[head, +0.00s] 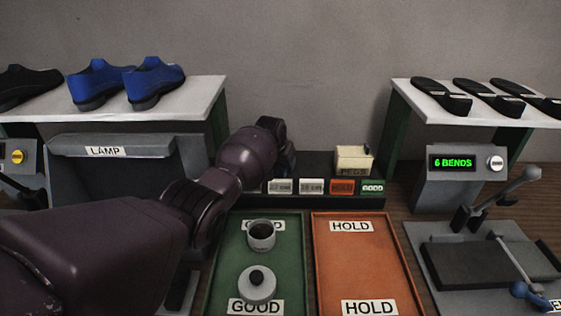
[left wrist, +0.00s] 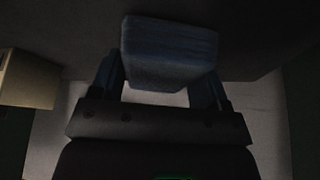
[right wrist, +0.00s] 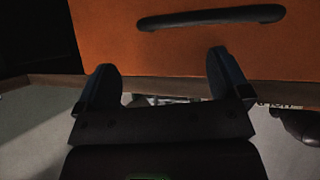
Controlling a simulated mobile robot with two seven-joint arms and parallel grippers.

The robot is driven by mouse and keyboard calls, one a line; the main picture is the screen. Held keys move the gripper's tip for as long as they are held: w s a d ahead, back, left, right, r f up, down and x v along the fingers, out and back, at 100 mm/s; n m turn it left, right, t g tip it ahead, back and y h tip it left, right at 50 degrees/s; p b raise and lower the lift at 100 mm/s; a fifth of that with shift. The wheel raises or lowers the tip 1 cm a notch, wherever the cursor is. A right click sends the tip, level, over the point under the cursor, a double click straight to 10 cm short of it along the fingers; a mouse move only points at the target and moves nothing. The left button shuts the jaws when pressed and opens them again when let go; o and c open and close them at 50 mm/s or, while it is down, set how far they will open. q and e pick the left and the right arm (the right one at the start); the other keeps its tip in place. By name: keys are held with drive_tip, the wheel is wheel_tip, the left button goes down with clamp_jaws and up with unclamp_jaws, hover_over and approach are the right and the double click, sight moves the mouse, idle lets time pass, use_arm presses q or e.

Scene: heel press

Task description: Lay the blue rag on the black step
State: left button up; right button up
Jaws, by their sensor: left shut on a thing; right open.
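The blue rag (left wrist: 170,52) is a thick folded pad between the fingers of my left gripper (left wrist: 162,78), which is shut on it. In the head view my left wrist hides most of the rag and gripper, over the left part of the black step (head: 315,162). A dark surface lies close beyond the rag in the left wrist view; I cannot tell whether they touch. My right gripper (right wrist: 163,65) is open and empty, facing an orange panel with a black handle (right wrist: 212,17). It is outside the head view.
A cream box (head: 353,158) stands on the step's right part, above several label cards. Shoes and soles sit on side shelves.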

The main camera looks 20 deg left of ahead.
use_arm(q)
drive_tip(key=shift+f, duration=0.25)
use_arm(e)
drive_tip(key=shift+w, duration=0.2)
use_arm(q)
drive_tip(key=shift+f, duration=0.1)
drive_tip(key=o, duration=1)
use_arm(e)
drive_tip(key=shift+w+a+r, duration=0.1)
drive_tip(key=shift+w+r, duration=0.2)
drive_tip(key=shift+s, duration=0.15)
use_arm(q)
drive_tip(key=shift+v, duration=0.8)
drive_tip(key=p+v, duration=0.2)
drive_tip(key=v, duration=0.6)
drive_tip(key=shift+s+r, duration=0.25)
drive_tip(key=shift+r, duration=0.3)
use_arm(e)
wheel_tip(320, 180, up, 2)
drive_tip(key=shift+r, duration=0.2)
